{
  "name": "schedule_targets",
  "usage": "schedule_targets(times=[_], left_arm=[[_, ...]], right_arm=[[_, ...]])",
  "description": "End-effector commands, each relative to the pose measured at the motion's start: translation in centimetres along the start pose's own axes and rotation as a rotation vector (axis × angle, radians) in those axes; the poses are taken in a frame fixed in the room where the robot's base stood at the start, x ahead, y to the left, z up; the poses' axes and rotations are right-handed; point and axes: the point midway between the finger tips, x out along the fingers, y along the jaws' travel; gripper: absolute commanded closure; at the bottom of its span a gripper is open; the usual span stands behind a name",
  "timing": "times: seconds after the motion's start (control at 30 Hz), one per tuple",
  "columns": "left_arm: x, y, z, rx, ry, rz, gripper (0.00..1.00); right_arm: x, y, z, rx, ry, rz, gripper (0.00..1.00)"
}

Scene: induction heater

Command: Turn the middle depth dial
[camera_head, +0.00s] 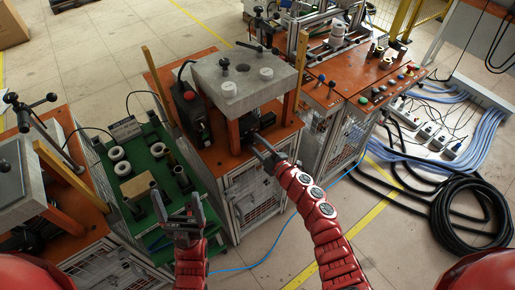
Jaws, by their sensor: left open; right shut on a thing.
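The middle machine (240,80) has a grey block top on orange posts over an orange base. My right gripper (257,141) reaches under the front of the grey block. It is shut on what appears to be the middle depth dial, a small dark part at the machine's front that the gripper mostly hides. How far the dial is turned cannot be told. My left gripper (180,208) is open and empty, above the front of the green cart, to the left of the middle machine.
The green cart (150,135) holds white rings, dark cylinders and a tan block (138,186). Another machine (22,180) stands at the left. A control table (345,90) with colored buttons stands at the right. Black hoses (462,215) coil on the floor at the right.

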Motion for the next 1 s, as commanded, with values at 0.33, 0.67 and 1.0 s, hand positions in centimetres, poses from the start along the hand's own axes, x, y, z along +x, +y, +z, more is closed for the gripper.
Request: schedule_targets(times=[0.33,0.67,1.0], left_arm=[[-2.9,0.1,0.5,0.000,0.000,0.000,0.16],[-3.9,0.2,0.7,0.000,0.000,0.000,0.16],[-4.0,0.2,0.7,0.000,0.000,0.000,0.16]], right_arm=[[0.0,-0.5,0.0,-0.259,-0.007,0.000,1.00],[0.0,-0.1,-0.1,-0.381,-0.014,0.004,1.00],[0.0,0.0,-0.1,-0.403,-0.016,0.004,1.00]])
